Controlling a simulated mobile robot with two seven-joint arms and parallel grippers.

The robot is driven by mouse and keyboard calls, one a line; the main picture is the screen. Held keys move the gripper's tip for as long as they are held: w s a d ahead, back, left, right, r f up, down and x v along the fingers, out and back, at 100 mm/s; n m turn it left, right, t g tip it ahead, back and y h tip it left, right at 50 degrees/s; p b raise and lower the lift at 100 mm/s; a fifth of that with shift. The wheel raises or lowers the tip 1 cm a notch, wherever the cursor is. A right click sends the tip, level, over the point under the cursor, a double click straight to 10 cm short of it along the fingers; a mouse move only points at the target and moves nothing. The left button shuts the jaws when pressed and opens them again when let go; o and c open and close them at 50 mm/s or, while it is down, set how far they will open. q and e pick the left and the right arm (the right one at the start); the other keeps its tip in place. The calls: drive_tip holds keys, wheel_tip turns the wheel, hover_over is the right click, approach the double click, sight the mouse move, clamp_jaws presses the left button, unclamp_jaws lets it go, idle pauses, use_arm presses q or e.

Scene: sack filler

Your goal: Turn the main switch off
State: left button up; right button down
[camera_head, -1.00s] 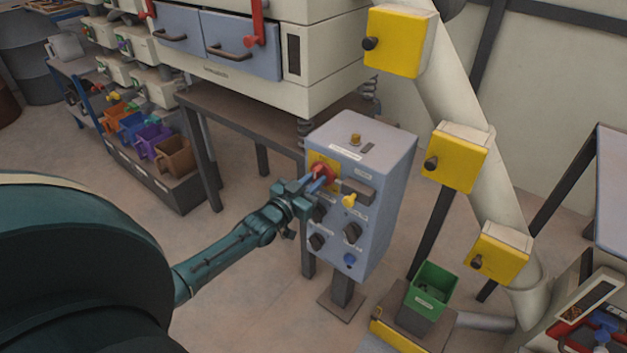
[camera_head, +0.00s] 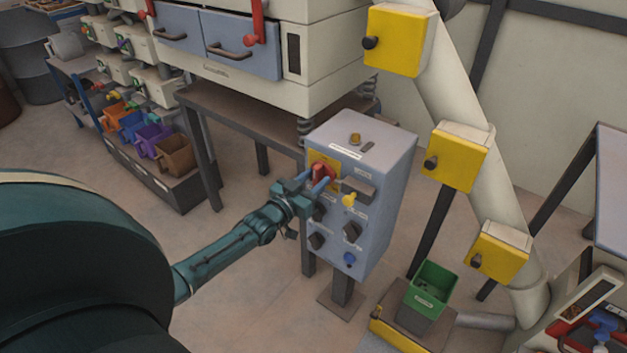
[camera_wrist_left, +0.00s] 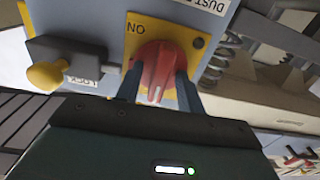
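The main switch is a red rotary knob (camera_head: 322,171) on a yellow plate, high on the front of a grey-blue control box (camera_head: 385,190). In the left wrist view the red knob (camera_wrist_left: 158,66) has a white mark at its lower end. The plate (camera_wrist_left: 186,33) carries an upside-down "ON" at its upper left; no other position label is readable. My left gripper (camera_head: 314,184) is at the knob. Its fingers (camera_wrist_left: 160,92) stand on either side of the knob, apart, with a slight gap showing. My right gripper is not in view.
A yellow knob (camera_head: 349,200) by a dark latch sits beside the switch; it also shows in the left wrist view (camera_wrist_left: 45,75). Black knobs (camera_head: 351,232) and a blue button (camera_head: 349,259) are below. A green bin (camera_head: 433,287) stands right of the box.

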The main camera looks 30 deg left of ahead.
use_arm(q)
drive_tip(key=shift+s, duration=0.1)
drive_tip(key=s+a+p, duration=0.1)
drive_tip(key=s, duration=1.2)
